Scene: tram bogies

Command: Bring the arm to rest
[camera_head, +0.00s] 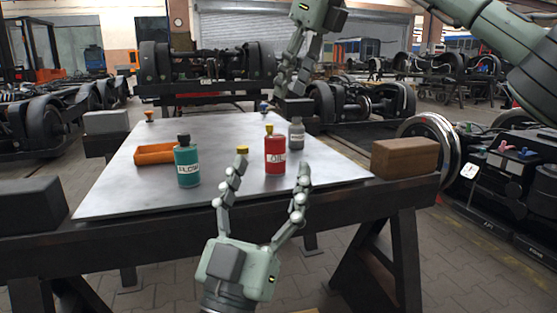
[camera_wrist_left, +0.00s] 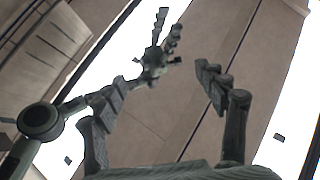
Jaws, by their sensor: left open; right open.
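My left gripper (camera_head: 272,168) is open and points up at the front of the table (camera_head: 110,190), with no object between its fingers. Its fingers overlap the front edge in the head view. They also show in the left wrist view (camera_wrist_left: 166,76), spread against the ceiling. My right gripper (camera_head: 291,84) hangs fingers down above the far side of the table, open and empty. It also seems to show small in the left wrist view (camera_wrist_left: 155,62). A red bottle marked OIL (camera_head: 275,156) stands upright behind my left fingers. A teal bottle (camera_head: 187,167) stands upright left of them.
An orange tray (camera_head: 153,155) lies on the left of the table. A grey bottle (camera_head: 296,135) stands behind the red one. A yellow-capped item (camera_head: 243,149) is mostly hidden by my left finger. A brown block (camera_head: 405,158) sits at the right edge. Bogies (camera_head: 205,68) stand behind.

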